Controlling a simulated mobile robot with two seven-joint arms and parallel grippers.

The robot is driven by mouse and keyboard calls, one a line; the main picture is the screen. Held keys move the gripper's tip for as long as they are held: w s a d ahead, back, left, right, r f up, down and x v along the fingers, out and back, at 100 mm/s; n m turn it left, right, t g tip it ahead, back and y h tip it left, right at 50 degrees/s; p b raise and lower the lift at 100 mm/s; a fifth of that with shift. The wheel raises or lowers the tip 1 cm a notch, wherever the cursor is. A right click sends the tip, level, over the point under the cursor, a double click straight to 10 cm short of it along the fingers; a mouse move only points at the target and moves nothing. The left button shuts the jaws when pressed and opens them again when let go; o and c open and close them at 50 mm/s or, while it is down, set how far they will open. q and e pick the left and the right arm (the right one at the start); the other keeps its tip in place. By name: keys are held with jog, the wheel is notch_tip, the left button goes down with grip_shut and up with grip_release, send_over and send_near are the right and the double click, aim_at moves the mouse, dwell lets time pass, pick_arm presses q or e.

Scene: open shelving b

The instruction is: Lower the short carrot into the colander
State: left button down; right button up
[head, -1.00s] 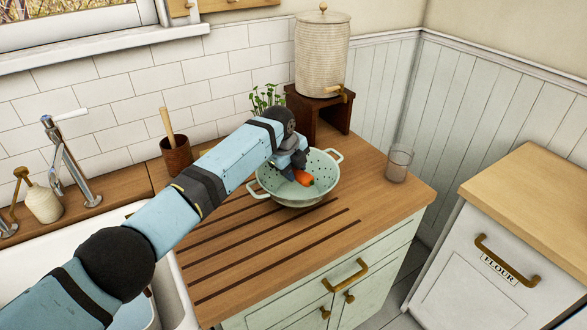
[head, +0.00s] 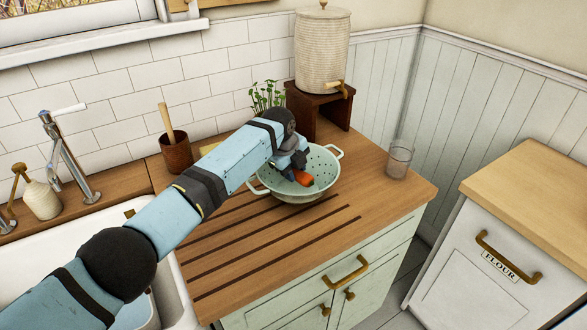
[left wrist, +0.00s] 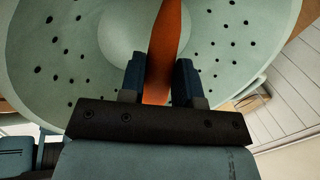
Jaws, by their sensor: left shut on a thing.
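The short orange carrot (head: 303,178) is in my left gripper (head: 292,171), inside the bowl of the colander. The colander (head: 322,170) is pale green with drain holes and two loop handles, and it stands on the wooden counter. In the left wrist view, the carrot (left wrist: 166,50) lies between the two dark blue fingers of the left gripper (left wrist: 160,80), over the colander's holed inside (left wrist: 225,50). Whether the carrot touches the colander's bottom cannot be told. My right gripper is not in view.
A glass (head: 399,158) stands right of the colander. A potted plant (head: 267,97) and a ceramic dispenser (head: 322,50) on a wooden stand (head: 318,112) are behind it. A brown utensil pot (head: 176,151) is at the left. The grooved counter (head: 260,245) in front is clear.

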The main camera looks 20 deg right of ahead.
pick_arm(q)
jog(key=shift+f+b, duration=0.4)
jog(key=shift+f, duration=0.3)
dwell(0.4)
jog(key=c, duration=0.8)
grip_release()
jog(key=shift+o, duration=0.2)
